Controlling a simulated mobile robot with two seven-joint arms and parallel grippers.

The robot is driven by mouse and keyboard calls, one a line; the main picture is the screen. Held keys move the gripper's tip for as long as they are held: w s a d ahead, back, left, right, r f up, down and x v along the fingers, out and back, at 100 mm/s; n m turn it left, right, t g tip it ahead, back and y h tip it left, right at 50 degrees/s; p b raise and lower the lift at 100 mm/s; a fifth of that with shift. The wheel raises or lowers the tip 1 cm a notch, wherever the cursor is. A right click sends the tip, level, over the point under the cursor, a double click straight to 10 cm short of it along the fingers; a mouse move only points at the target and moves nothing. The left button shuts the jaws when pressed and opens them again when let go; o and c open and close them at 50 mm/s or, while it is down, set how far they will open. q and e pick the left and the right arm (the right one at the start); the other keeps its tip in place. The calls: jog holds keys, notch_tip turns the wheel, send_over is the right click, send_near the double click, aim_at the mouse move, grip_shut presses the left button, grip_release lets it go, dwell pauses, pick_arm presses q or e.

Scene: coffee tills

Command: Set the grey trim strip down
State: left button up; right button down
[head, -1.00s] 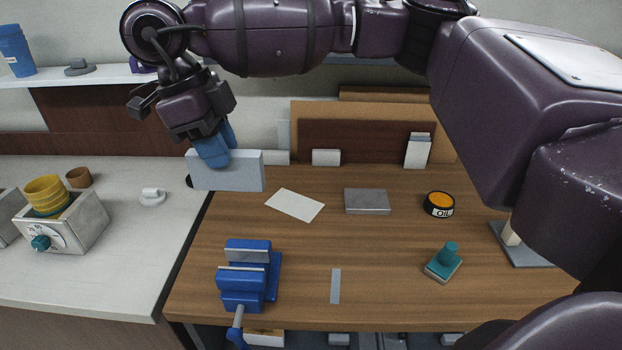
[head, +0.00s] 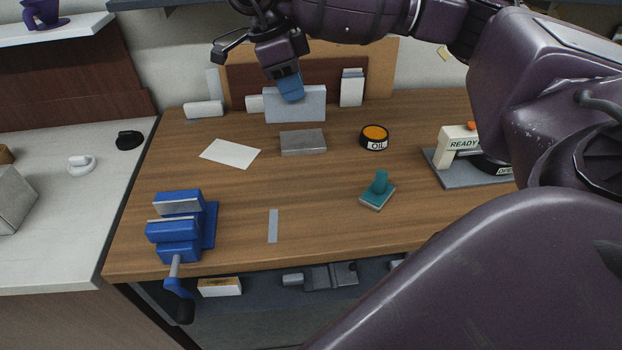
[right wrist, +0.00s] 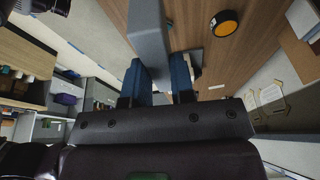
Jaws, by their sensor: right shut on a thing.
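The grey trim strip (head: 296,104) is a pale grey, flat-sided piece, seen broadside in the head view in front of the back board. My right gripper (head: 290,86) is shut on it from above with blue fingers. In the right wrist view the strip (right wrist: 148,38) sticks out from between the blue fingers of the gripper (right wrist: 160,75). It appears over the back of the wooden bench (head: 330,215); I cannot tell whether its lower edge touches the bench. My left gripper is not in view.
A grey metal block (head: 303,142) lies just in front of the strip. An oil tin (head: 375,136), a teal-handled tool (head: 378,190), a blue vice (head: 180,226), a white card (head: 230,153) and a thin flat grey strip (head: 272,226) are on the bench. Its middle is mostly clear.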

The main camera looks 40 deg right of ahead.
jog(key=shift+w+a+f+n, duration=0.1)
jog(key=shift+w+f+n, duration=0.05)
jog(key=shift+f+n, duration=0.15)
jog(key=shift+f+b, duration=1.05)
jog(key=shift+f, duration=8.75)
jog(key=shift+f, duration=0.1)
jog(key=c, duration=1)
grip_release()
